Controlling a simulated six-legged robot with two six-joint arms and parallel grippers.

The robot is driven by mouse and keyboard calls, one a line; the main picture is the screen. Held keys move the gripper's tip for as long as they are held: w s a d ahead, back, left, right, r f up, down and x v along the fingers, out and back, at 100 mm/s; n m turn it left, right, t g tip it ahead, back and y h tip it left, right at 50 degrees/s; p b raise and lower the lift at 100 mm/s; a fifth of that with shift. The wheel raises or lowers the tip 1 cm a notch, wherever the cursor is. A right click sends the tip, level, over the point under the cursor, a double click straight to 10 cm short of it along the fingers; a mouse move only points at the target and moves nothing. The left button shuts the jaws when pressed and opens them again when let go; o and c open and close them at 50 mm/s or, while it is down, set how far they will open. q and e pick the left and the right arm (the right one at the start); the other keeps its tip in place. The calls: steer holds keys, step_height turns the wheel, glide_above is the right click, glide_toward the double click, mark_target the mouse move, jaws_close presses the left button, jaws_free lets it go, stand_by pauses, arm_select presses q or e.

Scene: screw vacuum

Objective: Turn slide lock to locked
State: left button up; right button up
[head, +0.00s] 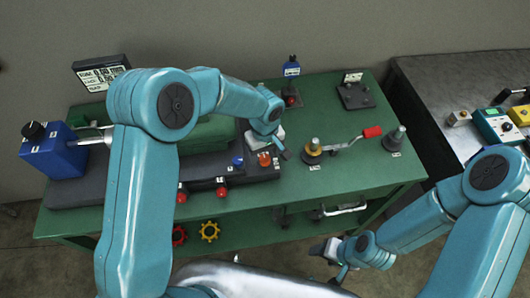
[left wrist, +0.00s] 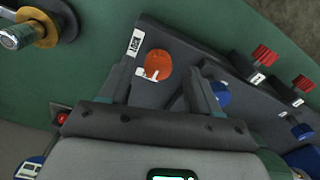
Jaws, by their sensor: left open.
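The slide lock looks to be the round orange knob (head: 264,160) on the dark machine base, near its right end. In the left wrist view the orange knob (left wrist: 158,64) has a white pointer piece at its lower edge and a white LOCK label (left wrist: 137,42) beside it. My left gripper (head: 281,147) is just beside the knob in the head view. In the left wrist view its spread, empty fingers (left wrist: 163,82) point toward the knob, which shows between and beyond the tips. Contact cannot be told. My right gripper (head: 328,250) is low, in front of the bench; its jaws are unclear.
A blue knob (head: 237,162) is close left of the orange one; red knobs (head: 222,191) line the front. A brass-based post (head: 313,148) and red-handled crank (head: 371,132) stand to the right. A blue box (head: 52,151) is at left. The green bench top (head: 345,185) is clear at front right.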

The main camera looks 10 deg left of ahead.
arm_select(q)
steer(key=shift+f, duration=0.55)
steer(key=shift+w+a+f, duration=0.15)
steer(key=shift+w+f, duration=0.2)
steer(key=shift+f, duration=0.2)
steer(key=shift+s+r, duration=0.1)
steer(key=shift+s, duration=0.15)
steer(key=shift+c, duration=1.2)
steer(key=c, duration=0.8)
